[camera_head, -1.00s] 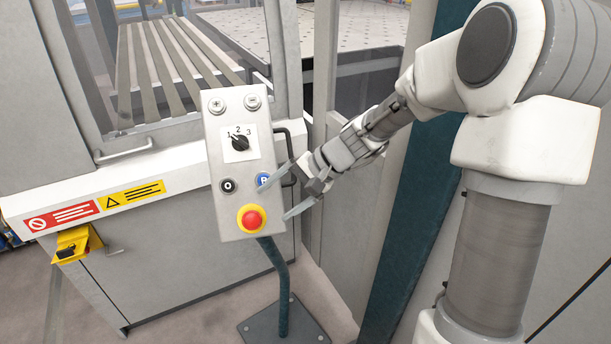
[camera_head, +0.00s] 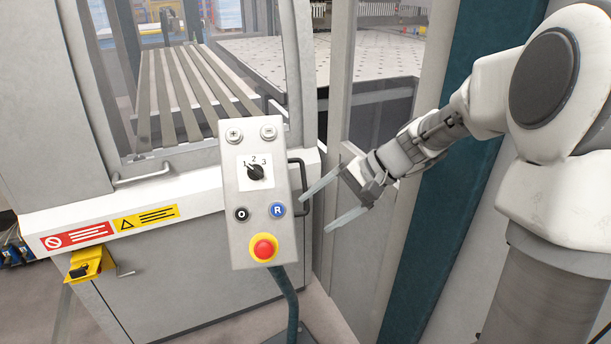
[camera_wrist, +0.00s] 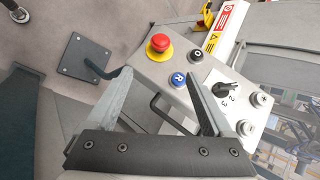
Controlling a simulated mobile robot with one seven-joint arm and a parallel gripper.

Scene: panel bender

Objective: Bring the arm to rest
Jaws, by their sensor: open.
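My gripper (camera_head: 326,207) is open and empty, to the right of the grey control box in the head view. Its two long grey fingers point left toward the box. The control box (camera_head: 236,188) carries a rotary selector (camera_head: 255,172), a black O button (camera_head: 241,214), a blue R button (camera_head: 277,210) and a red emergency stop (camera_head: 263,248). In the wrist view the fingers (camera_wrist: 155,95) are spread, with the box (camera_wrist: 151,72) beyond them.
The box stands on a teal post (camera_head: 288,292) with a dark floor plate (camera_wrist: 84,59). Behind is the grey machine with a slatted table (camera_head: 190,95) and a yellow switch (camera_head: 88,265) at left. A teal column (camera_head: 455,200) stands behind my arm.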

